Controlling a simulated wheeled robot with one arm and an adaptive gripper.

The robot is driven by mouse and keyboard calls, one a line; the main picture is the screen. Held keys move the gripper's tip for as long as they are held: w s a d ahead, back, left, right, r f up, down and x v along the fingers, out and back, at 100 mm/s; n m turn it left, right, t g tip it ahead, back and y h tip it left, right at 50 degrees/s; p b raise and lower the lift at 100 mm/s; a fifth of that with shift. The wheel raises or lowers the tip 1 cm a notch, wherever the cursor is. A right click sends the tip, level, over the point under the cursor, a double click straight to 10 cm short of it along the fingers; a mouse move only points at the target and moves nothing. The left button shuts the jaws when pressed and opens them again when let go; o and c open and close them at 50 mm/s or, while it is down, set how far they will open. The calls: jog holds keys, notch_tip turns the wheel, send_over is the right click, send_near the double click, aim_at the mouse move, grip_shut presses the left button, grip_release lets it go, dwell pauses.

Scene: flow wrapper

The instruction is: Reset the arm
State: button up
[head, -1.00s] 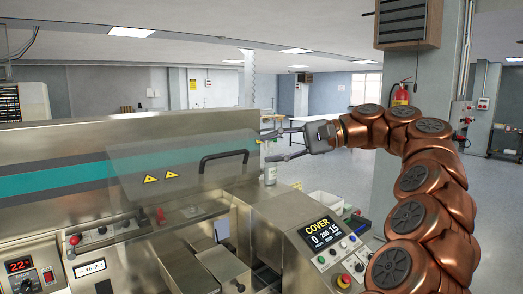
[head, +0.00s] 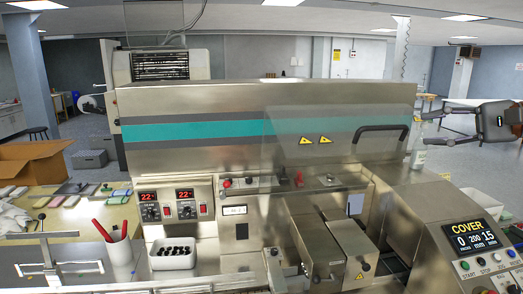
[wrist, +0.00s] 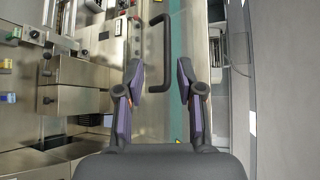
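My gripper (head: 432,122) shows at the right edge of the head view, pointing left, beside the right end of the wrapper's clear cover (head: 290,150). In the wrist view my gripper (wrist: 160,75) is open, with its two fingers apart and nothing between them. The cover's black handle (head: 382,128) is left of my gripper in the head view. The handle (wrist: 165,50) also shows ahead of and between the fingers in the wrist view; I cannot tell how far off it is. Most of my arm is outside the head view.
The control panel (head: 470,238) reads COVER, 0, 200, 15. A bottle (head: 418,155) stands below my gripper. A white bin of dark items (head: 173,254), a red-handled tool in a cup (head: 110,235) and a cardboard box (head: 32,160) are at the left.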

jog(key=a+f+n+g, duration=0.2)
jog(key=a+f, duration=0.1)
jog(key=a, duration=0.5)
jog(key=a+f+n+g, duration=0.1)
jog(key=a+f+g, duration=0.25)
jog(key=a, duration=0.55)
jog(key=s+a+f+n+g+h, duration=0.2)
jog(key=s+a+f+h, duration=0.3)
jog(key=a+f, duration=0.4)
jog(key=s+f+n+g+h, duration=0.2)
jog(key=s+f+n+h, duration=0.1)
jog(key=s+f, duration=0.95)
jog(key=s+d+f+n+g+h, duration=0.1)
jog(key=s+d+f+h, duration=0.3)
jog(key=s+f, duration=0.6)
jog(key=shift+d+n, duration=0.6)
jog(key=shift+d, duration=0.2)
jog(key=shift+s+f, duration=0.1)
